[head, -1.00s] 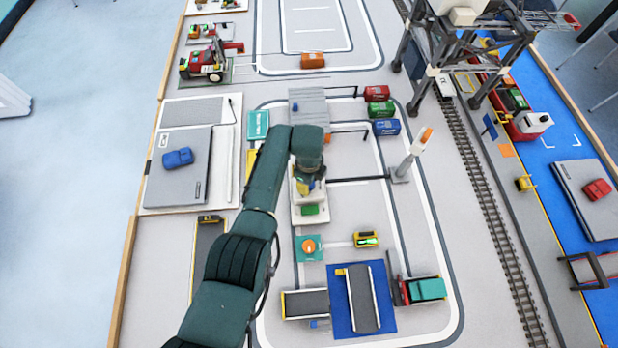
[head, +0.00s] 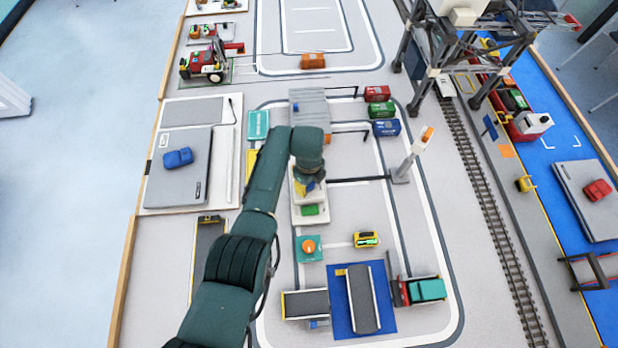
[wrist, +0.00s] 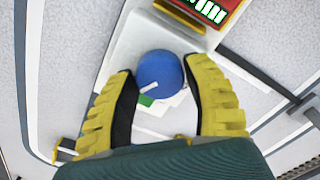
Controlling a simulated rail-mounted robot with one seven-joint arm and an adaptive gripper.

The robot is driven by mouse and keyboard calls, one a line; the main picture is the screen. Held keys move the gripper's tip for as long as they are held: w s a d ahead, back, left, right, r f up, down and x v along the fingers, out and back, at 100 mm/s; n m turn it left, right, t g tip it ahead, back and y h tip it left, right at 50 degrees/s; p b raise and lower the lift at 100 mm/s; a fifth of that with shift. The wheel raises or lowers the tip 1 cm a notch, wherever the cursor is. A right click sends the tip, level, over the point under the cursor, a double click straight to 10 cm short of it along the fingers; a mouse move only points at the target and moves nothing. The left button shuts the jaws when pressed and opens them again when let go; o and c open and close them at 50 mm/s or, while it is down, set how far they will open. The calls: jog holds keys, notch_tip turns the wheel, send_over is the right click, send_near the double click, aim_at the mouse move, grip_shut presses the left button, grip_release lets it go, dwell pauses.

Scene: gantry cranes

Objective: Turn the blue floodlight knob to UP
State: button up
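The blue floodlight knob (wrist: 160,76) is round, with a white pointer line toward the lower left of the wrist view. It sits on a white panel (wrist: 126,52). My gripper (wrist: 159,68) has one yellow finger on each side of the knob, with the tips very close to its edges. I cannot tell whether both fingers press on it. In the head view my gripper (head: 305,186) is over the white unit (head: 322,215), and the knob is mostly hidden beneath it. The UP marking cannot be read.
A signal post (head: 410,158) stands to the right, before the rail track (head: 480,185).

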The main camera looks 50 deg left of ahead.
jog(key=shift+o, duration=1.5)
jog(key=shift+r, duration=0.15)
notch_tip(320, 180, up, 12)
